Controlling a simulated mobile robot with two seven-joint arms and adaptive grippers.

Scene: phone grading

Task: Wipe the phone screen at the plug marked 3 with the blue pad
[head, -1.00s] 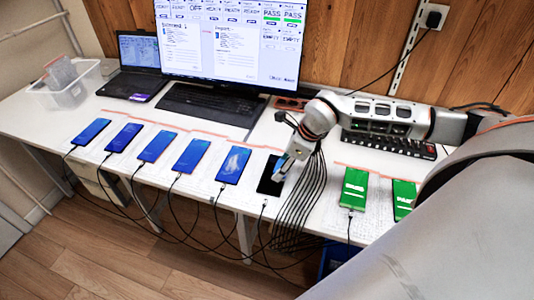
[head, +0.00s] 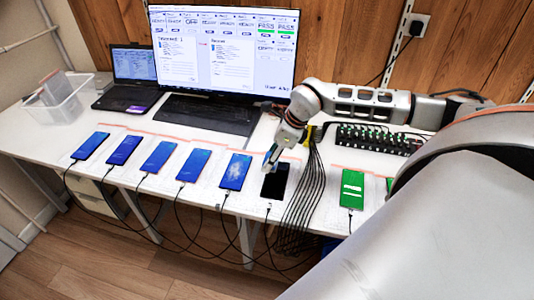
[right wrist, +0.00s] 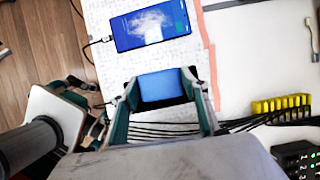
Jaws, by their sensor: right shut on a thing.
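My right gripper (head: 271,160) is shut on the blue pad (right wrist: 162,88), which shows between its fingers in the right wrist view. In the head view the gripper is at the far end of a dark-screened phone (head: 275,182); I cannot tell its height above the table. A blue-lit phone with a white smudge on its screen (head: 234,171) lies just left of it. This smudged phone also shows at the top of the right wrist view (right wrist: 149,25), apart from the pad. The plug numbers are too small to read.
Several clean blue phones (head: 159,156) lie to the left, each on a cable. A green phone (head: 352,188) lies to the right. A bundle of black cables (head: 302,200) runs beside the dark phone to a hub (head: 375,139). A keyboard (head: 208,113) and monitor stand behind.

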